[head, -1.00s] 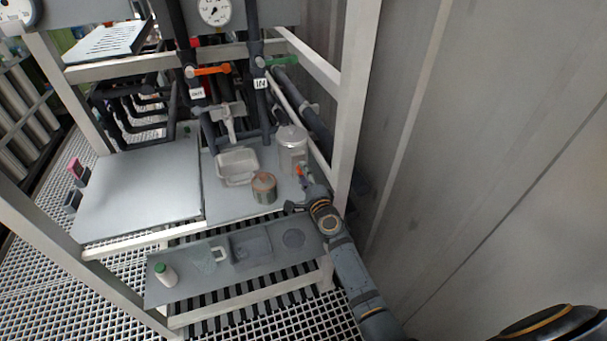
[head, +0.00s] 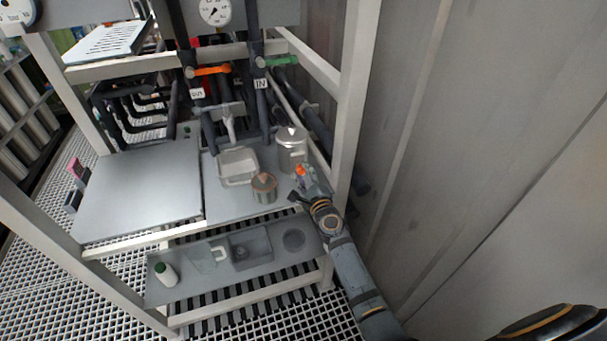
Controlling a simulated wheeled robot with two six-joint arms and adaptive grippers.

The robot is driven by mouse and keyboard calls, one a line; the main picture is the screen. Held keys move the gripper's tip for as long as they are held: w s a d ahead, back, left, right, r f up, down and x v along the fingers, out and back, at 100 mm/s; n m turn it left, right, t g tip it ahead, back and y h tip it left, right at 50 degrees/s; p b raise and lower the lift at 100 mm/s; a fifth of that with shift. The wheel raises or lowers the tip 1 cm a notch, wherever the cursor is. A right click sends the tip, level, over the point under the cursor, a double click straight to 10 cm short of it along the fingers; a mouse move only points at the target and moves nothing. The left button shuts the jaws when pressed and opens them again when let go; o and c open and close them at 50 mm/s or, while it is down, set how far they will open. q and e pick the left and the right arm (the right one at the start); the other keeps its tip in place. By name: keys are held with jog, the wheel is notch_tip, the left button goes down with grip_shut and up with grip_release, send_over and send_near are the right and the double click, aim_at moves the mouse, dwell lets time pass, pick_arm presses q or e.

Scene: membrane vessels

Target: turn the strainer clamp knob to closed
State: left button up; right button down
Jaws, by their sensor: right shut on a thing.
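The strainer is a grey metal canister (head: 292,146) at the right end of the frame's upper shelf, upright, with a lid. A small orange-red clamp knob (head: 301,170) shows low on its front side. My right gripper (head: 303,178) comes up from the lower right and is shut on the knob. Its fingers hide part of the knob, and the knob's exact angle is too small to tell. My left gripper is not in view.
A pale square tub (head: 238,163) and a small round tin (head: 264,186) stand left of my right gripper. A white frame post (head: 352,120) rises close on its right. The lower shelf holds a green-capped bottle (head: 165,274) and a clear jug (head: 207,258).

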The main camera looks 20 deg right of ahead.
jog(key=shift+f, duration=0.1)
jog(key=c, duration=1)
grip_release()
jog(key=s, duration=1.2)
jog(key=shift+d, duration=0.2)
